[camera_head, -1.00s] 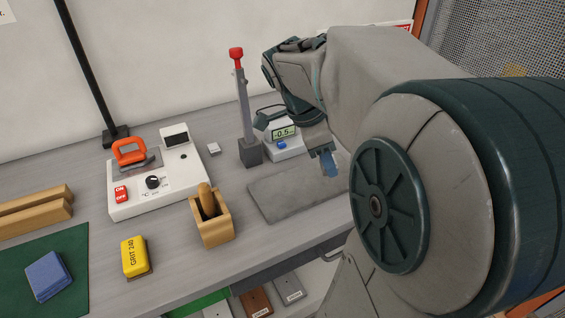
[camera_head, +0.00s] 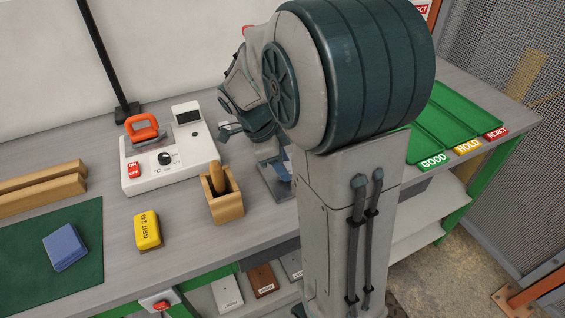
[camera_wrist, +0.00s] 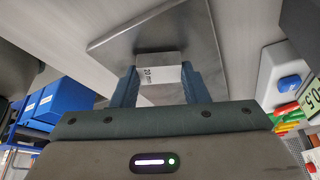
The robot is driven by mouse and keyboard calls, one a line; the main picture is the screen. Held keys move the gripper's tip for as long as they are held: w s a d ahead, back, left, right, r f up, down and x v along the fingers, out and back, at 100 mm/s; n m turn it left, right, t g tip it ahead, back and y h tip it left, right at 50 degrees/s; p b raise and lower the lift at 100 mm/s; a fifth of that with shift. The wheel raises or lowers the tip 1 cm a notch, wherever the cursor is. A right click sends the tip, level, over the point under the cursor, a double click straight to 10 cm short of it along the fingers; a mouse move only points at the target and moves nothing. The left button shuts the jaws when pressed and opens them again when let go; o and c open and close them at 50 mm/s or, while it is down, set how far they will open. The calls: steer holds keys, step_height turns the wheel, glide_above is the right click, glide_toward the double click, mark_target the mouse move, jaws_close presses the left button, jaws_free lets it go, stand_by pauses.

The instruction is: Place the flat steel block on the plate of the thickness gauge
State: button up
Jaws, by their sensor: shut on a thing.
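In the wrist view my gripper (camera_wrist: 160,84) is shut on the flat steel block (camera_wrist: 160,60), a small grey piece with a white label that seems to read 20 mm. Behind the block is a flat grey plate (camera_wrist: 118,45); I cannot tell whether they touch. The gauge's display (camera_wrist: 312,98), partly cut off, reads about 0.5, beside a blue button (camera_wrist: 290,82). In the head view my gripper (camera_head: 284,166) is partly hidden by my arm, near a visible bit of the grey plate (camera_head: 272,183). My arm hides most of the gauge.
A wooden holder (camera_head: 225,208) stands close left of my gripper. Further left are a white control box (camera_head: 150,180) with an orange handle, a yellow grit block (camera_head: 148,231) and a blue block (camera_head: 64,247) on a green mat (camera_head: 25,240). Green trays (camera_head: 465,120) lie right.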

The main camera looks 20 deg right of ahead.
steer(key=shift+f, duration=0.25)
steer(key=o, duration=1.1)
steer(key=shift+r, duration=0.15)
steer(key=v, duration=1.1)
steer(key=shift+s+a+f+n+t+y, duration=0.85)
steer(key=shift+s+n, duration=1.35)
steer(key=shift+n, duration=1.5)
steer(key=shift+s+a+f+n+t+y, duration=0.5)
steer(key=shift+s+f+n, duration=0.55)
steer(key=shift+s+n, duration=1.9)
steer(key=shift+s+a+f+n+t+y, duration=0.85)
steer(key=shift+s+n, duration=0.6)
steer(key=shift+n, duration=3)
steer(key=shift+d+f, duration=0.1)
steer(key=shift+d, duration=0.1)
